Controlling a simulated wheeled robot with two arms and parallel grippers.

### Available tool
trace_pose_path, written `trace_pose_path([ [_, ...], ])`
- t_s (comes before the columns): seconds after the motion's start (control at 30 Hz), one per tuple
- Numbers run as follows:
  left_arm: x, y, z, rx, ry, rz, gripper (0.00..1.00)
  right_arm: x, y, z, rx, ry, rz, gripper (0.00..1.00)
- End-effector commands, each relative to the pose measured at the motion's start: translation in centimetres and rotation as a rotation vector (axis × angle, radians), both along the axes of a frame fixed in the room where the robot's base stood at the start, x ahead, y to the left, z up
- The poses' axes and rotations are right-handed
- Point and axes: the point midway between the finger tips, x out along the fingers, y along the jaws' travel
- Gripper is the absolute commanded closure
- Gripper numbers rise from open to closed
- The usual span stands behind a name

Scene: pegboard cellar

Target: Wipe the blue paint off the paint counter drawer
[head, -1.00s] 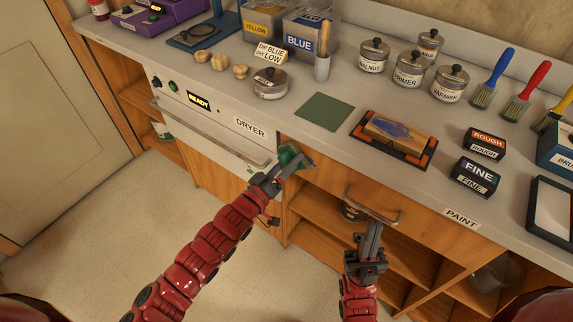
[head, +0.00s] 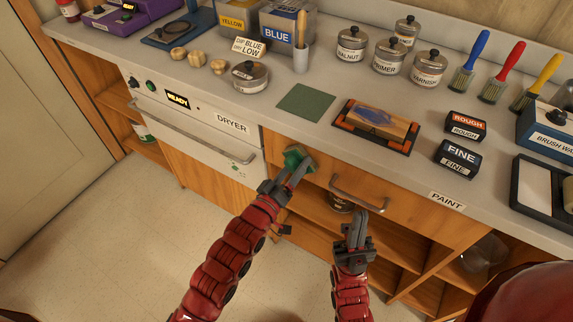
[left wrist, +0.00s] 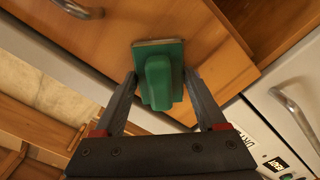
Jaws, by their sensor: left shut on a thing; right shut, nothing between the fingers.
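The paint counter drawer (head: 390,205) has a wooden front and a metal handle (head: 358,194); it is closed. My left gripper (head: 297,174) is shut on the grip of a green wiping block (head: 295,155), near the drawer's upper left part. In the left wrist view the block (left wrist: 158,75) lies with its flat pad against or very close to the wood, between the fingers. I can make out no blue paint on the drawer for certain; the block and fingers hide part of its front. My right gripper (head: 357,228) is shut and empty, below the drawer handle.
The dryer (head: 190,120) adjoins the drawer on the left. On the counter (head: 330,85) above are a green mat (head: 306,103), a tray (head: 405,148) holding a blue-marked wood piece, sanding blocks (head: 457,158), cans and brushes. Open shelves lie below the drawer.

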Motion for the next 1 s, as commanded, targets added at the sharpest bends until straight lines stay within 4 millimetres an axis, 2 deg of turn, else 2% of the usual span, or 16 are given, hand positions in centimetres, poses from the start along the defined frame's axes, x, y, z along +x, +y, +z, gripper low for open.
trace_pose_path([
  [0.3, -0.1, -0.4, 0.1, 0.000, -0.002, 0.000, 1.00, 0.0, 0.0, -0.5, 0.000, 0.000, 0.000, 1.00],
  [0.6, 1.4, 1.9, -0.1, 0.002, -0.002, 0.002, 1.00, 0.0, 0.0, -1.1, 0.000, 0.000, 0.000, 1.00],
  [1.0, 2.7, 3.7, -0.2, 0.002, -0.003, 0.001, 1.00, 0.0, 0.0, -2.0, 0.000, 0.000, 0.000, 1.00],
])
